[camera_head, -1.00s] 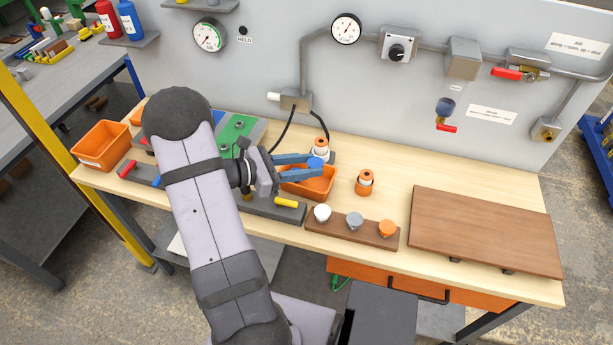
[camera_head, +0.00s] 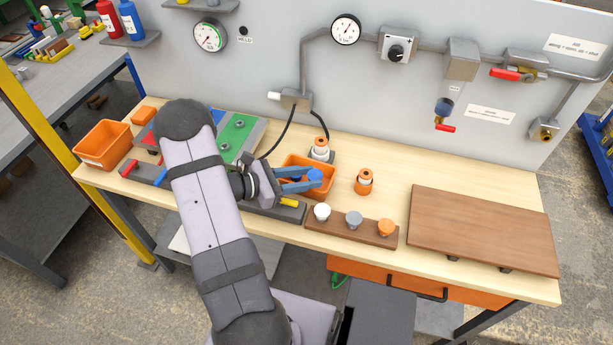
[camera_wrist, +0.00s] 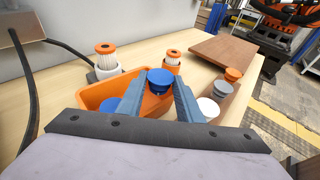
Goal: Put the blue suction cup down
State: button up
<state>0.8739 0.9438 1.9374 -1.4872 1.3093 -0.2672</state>
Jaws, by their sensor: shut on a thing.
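My gripper (camera_head: 306,181) is shut on a blue suction cup (camera_head: 315,175). The cup sits between the blue fingertips in the wrist view (camera_wrist: 160,77), with its round top facing up. In the head view it appears over the front right part of the orange bin (camera_head: 297,161); its exact height is unclear. A second blue cup (camera_wrist: 110,105) shows inside the bin in the wrist view, left of the fingers. A brown rack (camera_head: 338,224) stands to the right and nearer the front, with a white cup (camera_head: 322,211), a grey cup (camera_head: 354,219) and an orange cup (camera_head: 386,228).
An orange-and-white filter piece (camera_head: 364,182) stands right of the bin. A brown board (camera_head: 484,228) lies at the right. A yellow-handled tool (camera_head: 289,203) lies in front of the bin. Bare wood lies behind the rack.

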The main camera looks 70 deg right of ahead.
jog(key=shift+f, duration=0.1)
jog(key=shift+f+b, duration=0.35)
jog(key=shift+b, duration=0.1)
jog(key=shift+f, duration=0.15)
jog(key=o, duration=1.1)
